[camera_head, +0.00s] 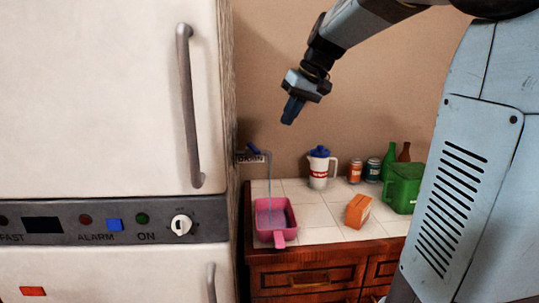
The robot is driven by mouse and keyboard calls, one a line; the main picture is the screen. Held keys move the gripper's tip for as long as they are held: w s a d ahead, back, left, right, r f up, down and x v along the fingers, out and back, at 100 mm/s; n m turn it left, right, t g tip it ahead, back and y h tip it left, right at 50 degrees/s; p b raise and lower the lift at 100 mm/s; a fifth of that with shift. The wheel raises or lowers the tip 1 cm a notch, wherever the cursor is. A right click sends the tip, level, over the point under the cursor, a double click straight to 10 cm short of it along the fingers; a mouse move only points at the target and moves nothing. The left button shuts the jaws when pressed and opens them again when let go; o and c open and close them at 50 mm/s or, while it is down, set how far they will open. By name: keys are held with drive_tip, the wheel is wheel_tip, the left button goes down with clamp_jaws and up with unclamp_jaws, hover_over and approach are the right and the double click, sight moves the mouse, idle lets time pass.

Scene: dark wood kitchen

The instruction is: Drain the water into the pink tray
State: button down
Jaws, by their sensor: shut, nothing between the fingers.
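The pink tray (289,222), with a handle toward the front, sits on the white tiled counter beside the fridge. A thin pale stream (268,185) runs from the outlet down into the tray, whose inside looks bluish purple. My gripper (290,113) is shut and empty, pointing down in the air above and to the right of the outlet, touching nothing.
The white fridge (100,100) with a long handle fills the left. On the counter (320,235) stand a white jug (319,172) with a blue lid, an orange carton (358,211), two cans, bottles and a green container (402,188). Air around my gripper is clear.

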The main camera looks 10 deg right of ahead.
sight(253, 148)
drive_tip(key=w+d+f+y, duration=0.1)
drive_tip(key=d+y, duration=0.1)
drive_tip(key=d, duration=0.3)
drive_tip(key=w+a+f, duration=0.3)
drive_tip(key=a+f, duration=0.5)
drive_tip(key=a, duration=0.1)
drive_tip(key=shift+a+t, duration=0.3)
drive_tip(key=shift+t, duration=0.1)
drive_tip(key=shift+d, duration=0.15)
